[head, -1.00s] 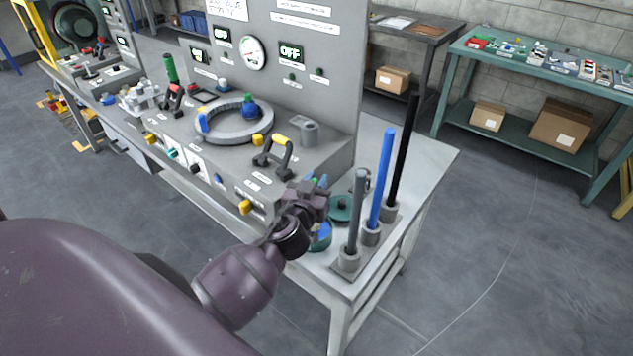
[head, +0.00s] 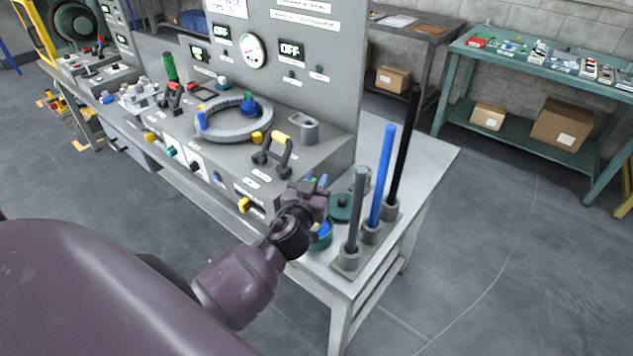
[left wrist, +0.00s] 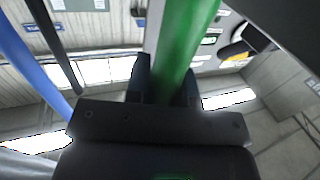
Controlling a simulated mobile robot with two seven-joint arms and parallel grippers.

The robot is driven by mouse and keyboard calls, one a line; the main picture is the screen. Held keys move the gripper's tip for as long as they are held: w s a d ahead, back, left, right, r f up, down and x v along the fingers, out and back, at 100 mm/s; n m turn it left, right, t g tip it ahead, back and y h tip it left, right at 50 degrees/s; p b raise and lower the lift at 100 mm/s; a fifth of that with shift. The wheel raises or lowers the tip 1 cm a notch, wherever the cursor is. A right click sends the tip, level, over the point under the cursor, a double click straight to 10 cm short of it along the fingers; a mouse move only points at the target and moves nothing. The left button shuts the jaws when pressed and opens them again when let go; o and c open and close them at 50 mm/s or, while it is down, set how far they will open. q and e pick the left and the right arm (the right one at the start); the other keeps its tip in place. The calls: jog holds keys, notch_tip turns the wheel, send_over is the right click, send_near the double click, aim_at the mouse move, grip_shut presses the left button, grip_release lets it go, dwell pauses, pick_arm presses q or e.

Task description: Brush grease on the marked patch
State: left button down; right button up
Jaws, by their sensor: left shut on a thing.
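My left gripper (head: 315,192) is at the front right corner of the grey workbench, just above and beside a teal round pot (head: 322,236). In the left wrist view, its two dark fingers (left wrist: 165,88) are shut on a green handle (left wrist: 180,45). The handle's far end is out of that view, and I cannot see any bristles. The gripper and wrist hide part of the pot, and its contents are unclear. A teal disc-like lid (head: 341,208) lies behind the pot. I cannot make out the marked patch. My right gripper is not in view.
Grey (head: 356,210), blue (head: 382,175) and black (head: 404,150) upright rods stand in holders close right of the gripper. A grey ring (head: 235,122) and a yellow-topped handle (head: 274,150) are on the console to the left. The floor right of the bench is clear.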

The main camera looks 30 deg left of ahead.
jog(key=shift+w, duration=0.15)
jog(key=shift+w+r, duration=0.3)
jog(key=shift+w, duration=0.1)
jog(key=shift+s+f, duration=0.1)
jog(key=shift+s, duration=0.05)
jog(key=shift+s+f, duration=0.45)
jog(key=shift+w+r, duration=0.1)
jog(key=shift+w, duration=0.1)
